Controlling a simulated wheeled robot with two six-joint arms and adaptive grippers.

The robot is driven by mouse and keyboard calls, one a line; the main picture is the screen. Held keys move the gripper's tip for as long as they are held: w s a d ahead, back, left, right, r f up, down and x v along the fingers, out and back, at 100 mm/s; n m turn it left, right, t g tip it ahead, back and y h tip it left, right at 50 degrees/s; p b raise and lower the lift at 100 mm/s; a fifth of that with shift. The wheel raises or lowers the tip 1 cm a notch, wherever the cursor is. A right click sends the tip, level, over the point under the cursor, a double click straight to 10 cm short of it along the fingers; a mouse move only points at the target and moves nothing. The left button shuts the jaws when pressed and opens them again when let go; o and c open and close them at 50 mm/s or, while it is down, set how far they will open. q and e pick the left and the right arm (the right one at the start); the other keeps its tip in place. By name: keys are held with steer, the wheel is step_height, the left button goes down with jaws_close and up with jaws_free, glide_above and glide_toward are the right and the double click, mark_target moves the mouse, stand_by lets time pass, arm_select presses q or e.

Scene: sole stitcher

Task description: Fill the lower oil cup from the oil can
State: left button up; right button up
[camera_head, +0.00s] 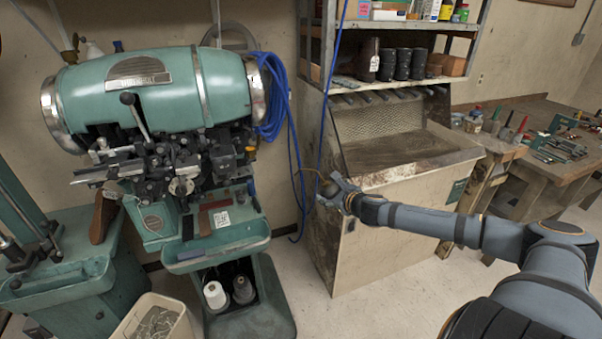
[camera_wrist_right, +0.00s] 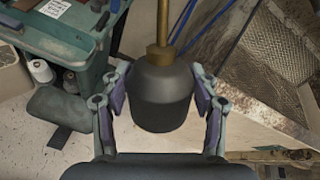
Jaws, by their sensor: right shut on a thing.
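The oil can has a dark grey rounded body (camera_wrist_right: 163,100) with a brass collar and a thin brass spout. My right gripper (camera_wrist_right: 160,88) is shut on this body, one finger on each side. In the head view the right gripper (camera_head: 336,192) holds the can (camera_head: 328,188) in the air before the stained cabinet, its thin spout toward the stitcher. The green sole stitcher (camera_head: 155,95) stands at left, clear of the can. I cannot single out the lower oil cup on its dark mechanism. My left gripper is out of view.
A stained cabinet (camera_head: 400,215) stands close behind the can. Blue hose (camera_head: 275,95) hangs between stitcher and cabinet. The stitcher's green tray (camera_head: 215,248) juts forward above thread spools (camera_head: 214,294). A bin (camera_head: 155,320) stands at lower left. Floor before the cabinet is clear.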

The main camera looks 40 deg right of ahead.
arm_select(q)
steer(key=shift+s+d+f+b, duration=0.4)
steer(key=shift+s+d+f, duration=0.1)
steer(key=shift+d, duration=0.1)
arm_select(e)
steer(key=w+a+r+m+t+h, duration=0.1)
steer(key=a+r+m+t+h, duration=0.2)
steer(key=a+r, duration=0.7)
steer(key=r+m, duration=0.1)
steer(key=m, duration=0.1)
steer(key=shift+a+m, duration=0.25)
steer(key=shift+m, duration=0.15)
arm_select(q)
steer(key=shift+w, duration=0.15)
arm_select(e)
steer(key=shift+w+a, duration=0.1)
steer(key=shift+w, duration=0.05)
